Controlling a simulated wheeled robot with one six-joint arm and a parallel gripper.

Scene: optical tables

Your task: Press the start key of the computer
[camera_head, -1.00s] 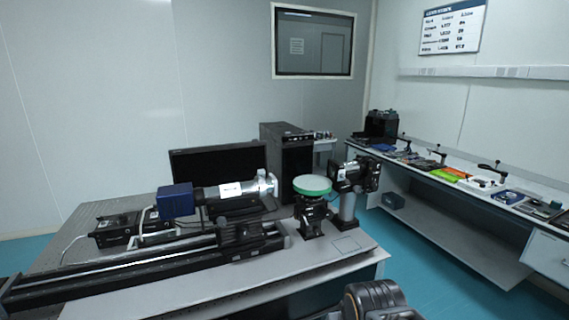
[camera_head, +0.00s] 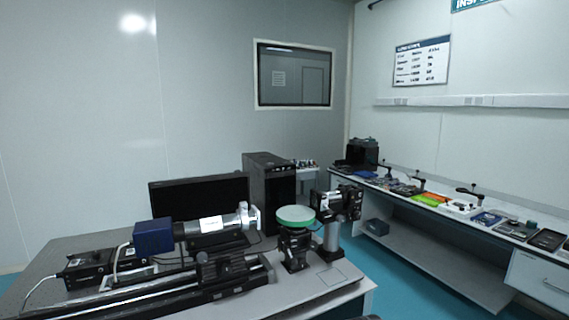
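The computer is a black tower (camera_head: 270,190) standing upright at the far end of the optical table, right of a dark monitor (camera_head: 199,197). Its top and front edge show, but the start key is too small to make out. The lower part of the tower is partly hidden behind the optics. My gripper is not in view; only a small dark piece, likely of my arm, shows at the bottom edge.
The optical table (camera_head: 327,284) carries a rail with a blue-and-white tube device (camera_head: 200,228), a green disc on a mount (camera_head: 295,216) and a black camera-like unit (camera_head: 340,203). A side bench (camera_head: 420,247) with tools runs along the right wall. Teal floor lies between.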

